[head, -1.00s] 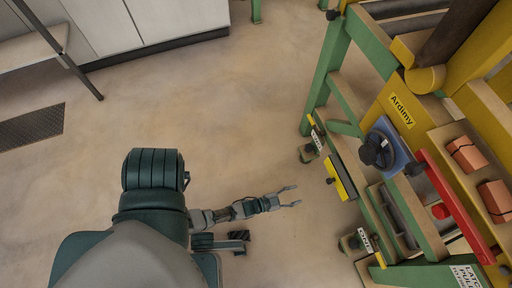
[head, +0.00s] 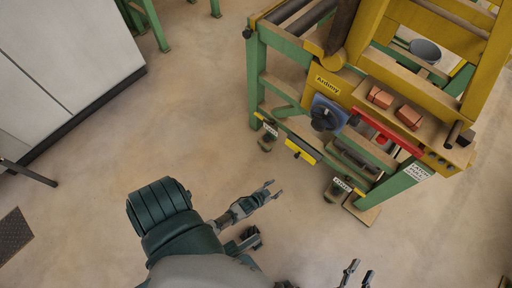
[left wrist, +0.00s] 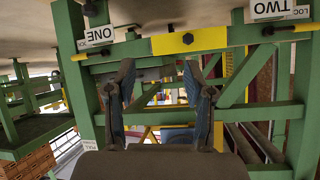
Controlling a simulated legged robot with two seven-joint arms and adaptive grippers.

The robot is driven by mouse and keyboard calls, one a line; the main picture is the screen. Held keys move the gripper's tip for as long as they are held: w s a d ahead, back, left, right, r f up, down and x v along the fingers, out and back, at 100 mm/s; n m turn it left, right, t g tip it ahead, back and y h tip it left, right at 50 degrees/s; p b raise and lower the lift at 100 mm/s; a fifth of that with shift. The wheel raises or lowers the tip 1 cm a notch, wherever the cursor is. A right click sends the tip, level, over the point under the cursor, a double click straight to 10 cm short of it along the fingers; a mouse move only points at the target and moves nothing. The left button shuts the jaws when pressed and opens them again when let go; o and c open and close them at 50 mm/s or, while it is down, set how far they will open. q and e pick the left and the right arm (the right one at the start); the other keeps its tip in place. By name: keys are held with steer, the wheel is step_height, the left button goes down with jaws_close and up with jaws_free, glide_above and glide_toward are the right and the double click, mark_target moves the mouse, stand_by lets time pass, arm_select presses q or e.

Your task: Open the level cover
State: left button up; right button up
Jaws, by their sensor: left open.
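A yellow bar with a black spot at its middle (head: 300,151) is on the low front of the green frame, between two white tags; it may be the level cover, but no legible label says so. It also shows in the left wrist view (left wrist: 215,39), where the scene is upside down, beyond my fingers and shut-looking. My left gripper (head: 274,187) is open and empty, short of the bar and apart from it. Its two fingers stand apart in the left wrist view (left wrist: 162,100). My right gripper (head: 358,274) is at the bottom edge, fingers apart and empty.
The green frame (head: 256,85) carries a blue plate with a black knob (head: 323,118), a red bar (head: 388,131) and orange blocks (head: 409,117). Tags ONE (left wrist: 99,34) and TWO (left wrist: 280,8) flank the bar. Grey cabinets (head: 75,50) stand left. The floor between is clear.

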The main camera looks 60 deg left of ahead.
arm_select(q)
steer(key=s+d+r+g+h+p, duration=0.1)
steer(key=s+d+r+g+p, duration=0.1)
steer(key=s+p, duration=0.4)
steer(key=shift+s+d+m+g, duration=0.25)
steer(key=shift+s+m+g, duration=0.05)
steer(key=shift+s+g, duration=0.55)
arm_select(e)
step_height(320, 180, up, 11)
steer(key=t, duration=0.1)
steer(key=shift+w+f, duration=0.15)
steer(key=shift+w, duration=0.2)
arm_select(q)
steer(key=shift+r, duration=0.1)
